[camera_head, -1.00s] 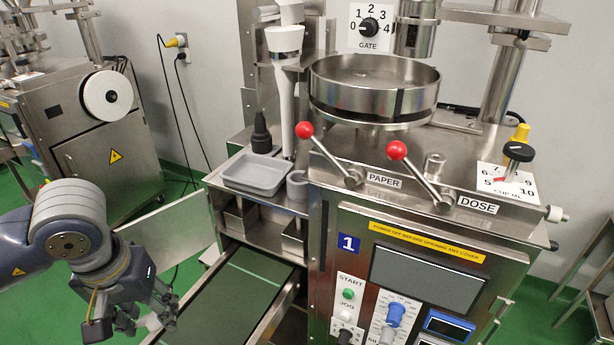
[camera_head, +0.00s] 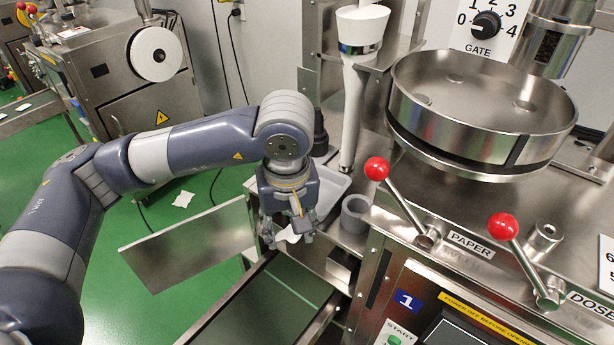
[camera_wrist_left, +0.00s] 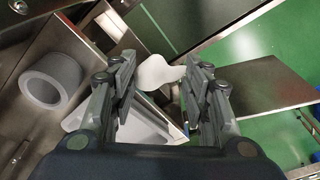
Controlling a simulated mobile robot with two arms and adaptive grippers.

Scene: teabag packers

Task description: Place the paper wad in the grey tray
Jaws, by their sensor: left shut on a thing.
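My left gripper (camera_head: 289,238) is in front of the grey tray, over the near edge of its shelf in the head view. It is shut on the white paper wad (camera_head: 290,236), which shows between the fingertips. In the left wrist view the paper wad (camera_wrist_left: 156,72) sits between the fingers of the left gripper (camera_wrist_left: 160,88). The grey tray (camera_head: 334,187) is on the machine's shelf, partly hidden behind my gripper. In the wrist view a part of the tray (camera_wrist_left: 150,128) shows below the wad. My right gripper is not in view.
A grey ring-shaped cup (camera_head: 355,213) stands right of the tray. A dark bottle (camera_head: 319,135) stands behind the tray. A green conveyor (camera_head: 262,300) runs below. Two red-knobbed levers, one marked PAPER (camera_head: 377,169), stick out at the right. A white scrap (camera_head: 183,199) lies on the floor.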

